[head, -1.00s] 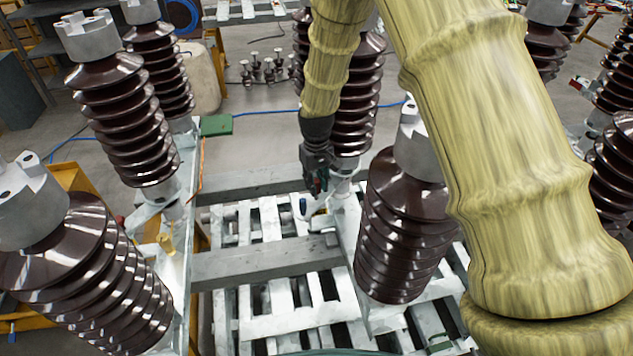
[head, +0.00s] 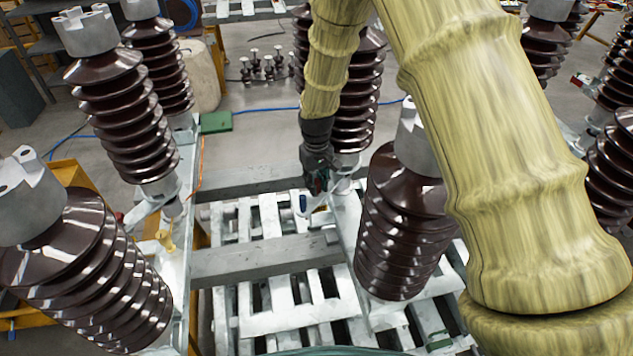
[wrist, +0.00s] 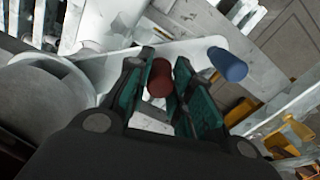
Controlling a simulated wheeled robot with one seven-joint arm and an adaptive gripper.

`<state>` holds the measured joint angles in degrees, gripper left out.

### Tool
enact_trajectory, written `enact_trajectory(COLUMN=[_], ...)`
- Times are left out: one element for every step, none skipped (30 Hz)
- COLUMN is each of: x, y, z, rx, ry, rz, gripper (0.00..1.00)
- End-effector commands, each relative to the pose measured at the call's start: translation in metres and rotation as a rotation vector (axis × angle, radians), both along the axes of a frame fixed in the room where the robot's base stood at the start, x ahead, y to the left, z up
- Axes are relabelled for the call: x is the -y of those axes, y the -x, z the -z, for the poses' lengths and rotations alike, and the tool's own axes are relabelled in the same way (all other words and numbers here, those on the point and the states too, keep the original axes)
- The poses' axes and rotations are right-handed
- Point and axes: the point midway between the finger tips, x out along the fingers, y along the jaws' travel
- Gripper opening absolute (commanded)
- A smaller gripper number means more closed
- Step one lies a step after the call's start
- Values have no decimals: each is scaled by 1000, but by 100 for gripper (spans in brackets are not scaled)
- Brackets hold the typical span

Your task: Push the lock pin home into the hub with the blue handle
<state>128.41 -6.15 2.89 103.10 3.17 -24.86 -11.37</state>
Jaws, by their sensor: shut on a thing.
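The lock pin shows as a dark red-brown round head (wrist: 160,78) between the green finger pads in the wrist view. My gripper (wrist: 158,92) is shut on it, with one pad on each side. The pin's lower end and its seat in the hub are hidden, so its depth cannot be told. The blue handle (wrist: 228,65) stands on the end of a white arm (wrist: 195,52), to the right of the pin and apart from my fingers. In the head view the blue handle (head: 303,204) is just left of my gripper (head: 318,187), low beside an insulator's foot.
Ribbed brown insulators stand close around, one behind my gripper (head: 352,110) and one at its right front (head: 400,225). A grey beam (head: 265,262) crosses below. A yellow-topped piece (head: 165,240) is on the left frame. Open space lies left of the blue handle.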

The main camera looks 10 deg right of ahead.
Motion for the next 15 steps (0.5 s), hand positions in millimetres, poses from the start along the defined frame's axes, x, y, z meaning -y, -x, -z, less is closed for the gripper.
enact_trajectory(x=[0, 0, 0, 0, 0, 0, 0, 0, 0, 0, 0, 0, 0, 0, 0], y=[0, 0, 0, 0, 0, 0, 0, 0, 0, 0, 0, 0, 0, 0, 0], z=[1, 1, 2, 3, 3, 4, 4, 5, 5, 6, 6, 7, 7, 8, 8], rx=[0, 0, 0, 0, 0, 0, 0, 0, 0, 0, 0, 0, 0, 0, 0], ry=[0, 0, 0, 0, 0, 0, 0, 0, 0, 0, 0, 0, 0, 0, 0], rz=[0, 0, 0, 0, 0, 0, 0, 0, 0, 0, 0, 0, 0, 0, 0], gripper=[0, 0, 0, 0, 0, 0, 0, 0, 0, 0, 0, 0, 0, 0, 0])
